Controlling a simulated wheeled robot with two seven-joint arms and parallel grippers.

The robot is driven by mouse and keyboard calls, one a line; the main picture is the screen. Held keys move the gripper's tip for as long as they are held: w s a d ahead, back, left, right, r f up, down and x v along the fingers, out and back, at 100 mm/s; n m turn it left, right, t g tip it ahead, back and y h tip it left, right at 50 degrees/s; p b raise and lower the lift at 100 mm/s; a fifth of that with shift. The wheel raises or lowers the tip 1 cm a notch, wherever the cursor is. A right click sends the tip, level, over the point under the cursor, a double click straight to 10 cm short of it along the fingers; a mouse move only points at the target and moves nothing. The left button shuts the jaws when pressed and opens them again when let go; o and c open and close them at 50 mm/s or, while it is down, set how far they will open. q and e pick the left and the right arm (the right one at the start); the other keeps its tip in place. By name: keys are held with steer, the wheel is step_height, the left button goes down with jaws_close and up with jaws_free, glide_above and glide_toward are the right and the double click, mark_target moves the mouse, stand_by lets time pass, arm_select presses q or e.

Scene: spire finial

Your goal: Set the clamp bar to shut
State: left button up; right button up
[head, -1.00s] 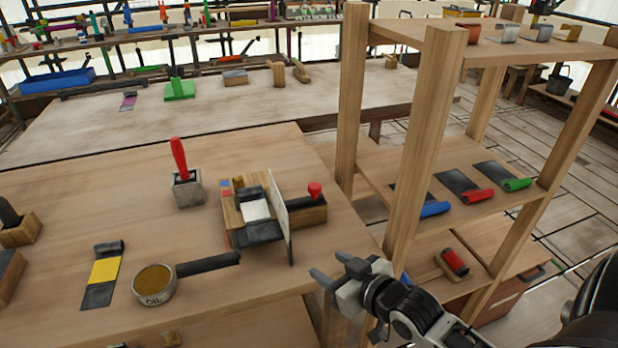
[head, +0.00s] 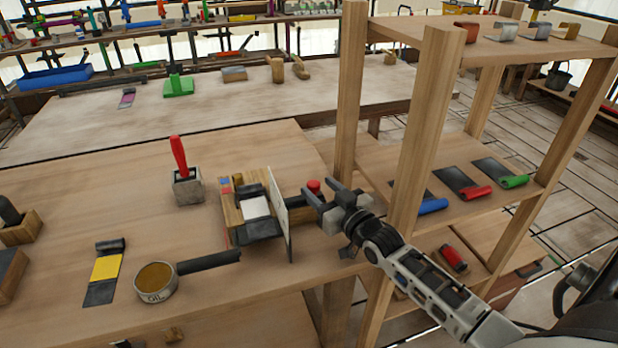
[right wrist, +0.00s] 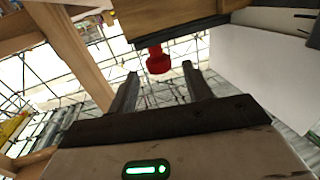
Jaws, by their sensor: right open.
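A wooden fixture (head: 236,212) stands on the bench, with a dark piece and a white pad on top and a thin pale upright plate (head: 281,225) at its right. A red knob (head: 313,187) sticks out on the far side of this plate; its wooden bar is mostly hidden by my gripper. I cannot tell whether the bar is shut. My right gripper (head: 319,197) is open and empty beside the knob. In the right wrist view the red knob (right wrist: 158,62) lies between the lines of the two fingers, near their tips. My left gripper is not in view.
A wooden shelf rack (head: 423,130) stands close at the right, its post near my right arm. An oil tin (head: 155,283), a red-handled tool (head: 179,160) and a yellow-and-black strip (head: 106,268) are on the bench.

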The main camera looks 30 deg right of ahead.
steer(key=w, duration=0.4)
steer(key=shift+w, duration=0.15)
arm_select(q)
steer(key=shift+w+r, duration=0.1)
arm_select(e)
steer(key=shift+w+a, duration=0.1)
steer(key=shift+w, duration=0.35)
